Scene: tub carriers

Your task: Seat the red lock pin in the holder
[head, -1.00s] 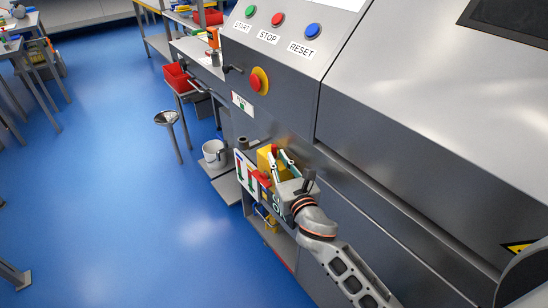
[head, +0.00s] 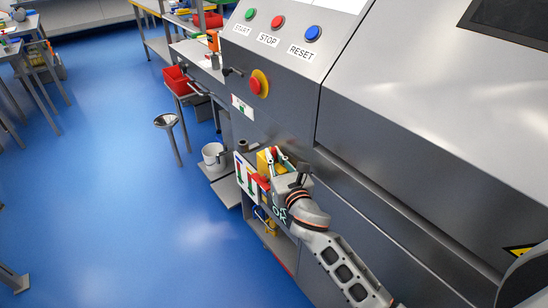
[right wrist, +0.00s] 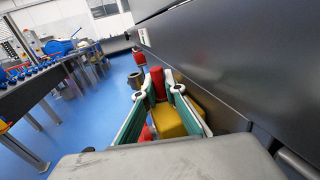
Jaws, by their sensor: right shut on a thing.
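My right gripper (head: 278,156) is at the side of the grey machine, low beside a shelf. In the right wrist view it (right wrist: 159,92) is shut on a red piece (right wrist: 157,82), which looks like the red lock pin, standing up between the fingertips. A yellow block (right wrist: 172,121) lies just behind and below it, and also shows in the head view (head: 263,162). A second red part (right wrist: 147,133) shows partly behind the left finger. A white panel with coloured T shapes (head: 246,175) faces left near the gripper. I cannot tell which part is the holder. My left gripper is out of view.
The machine front carries START, STOP and RESET buttons and a red emergency knob (head: 258,83). Blue floor (head: 110,190) lies open to the left.

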